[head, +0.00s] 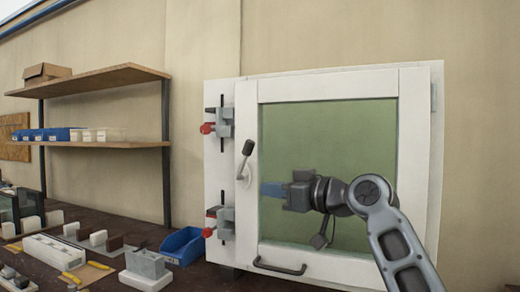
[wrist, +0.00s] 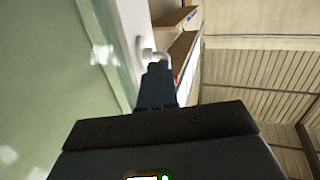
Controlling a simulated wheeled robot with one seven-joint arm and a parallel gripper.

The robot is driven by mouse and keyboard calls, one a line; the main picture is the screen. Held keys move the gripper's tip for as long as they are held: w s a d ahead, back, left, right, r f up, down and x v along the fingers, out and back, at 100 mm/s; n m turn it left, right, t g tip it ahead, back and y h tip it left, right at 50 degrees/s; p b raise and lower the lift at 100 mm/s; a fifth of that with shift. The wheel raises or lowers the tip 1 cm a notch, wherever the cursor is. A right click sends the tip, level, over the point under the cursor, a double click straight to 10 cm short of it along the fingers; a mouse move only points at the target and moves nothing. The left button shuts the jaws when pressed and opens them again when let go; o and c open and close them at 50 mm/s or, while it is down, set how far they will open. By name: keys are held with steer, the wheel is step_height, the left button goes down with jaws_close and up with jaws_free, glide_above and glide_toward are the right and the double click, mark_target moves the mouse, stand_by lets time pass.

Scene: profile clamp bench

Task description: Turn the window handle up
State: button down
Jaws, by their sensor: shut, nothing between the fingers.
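The window handle (head: 245,160) is on the left stile of the white window frame (head: 272,90). Its dark grip points up and leans slightly right, above a pale lever and base. My gripper (head: 264,188) is shut and empty, its blue fingers pointing left in front of the green pane, right of and slightly below the handle's base. In the wrist view my gripper's dark fingertips (wrist: 157,68) are close to the pale part of the handle (wrist: 149,52). I cannot tell there whether they touch. The dark grip does not show clearly in that view.
Two clamps with red knobs, an upper one (head: 219,122) and a lower one (head: 222,222), sit on the frame's left edge. A bar handle (head: 279,267) is on the lower rail. A blue bin (head: 183,246) and several loose parts lie on the dark bench. A wooden shelf (head: 100,144) stands left.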

steer(key=s+d+r+m+t+y+p, duration=0.1)
steer(key=s+d+r+m+t, duration=0.25)
steer(key=s+d+t, duration=0.35)
steer(key=g+p, duration=0.1)
steer(key=p, duration=0.2)
glide_toward(252, 149)
steer(key=shift+m, duration=0.45)
steer(key=x, duration=0.7)
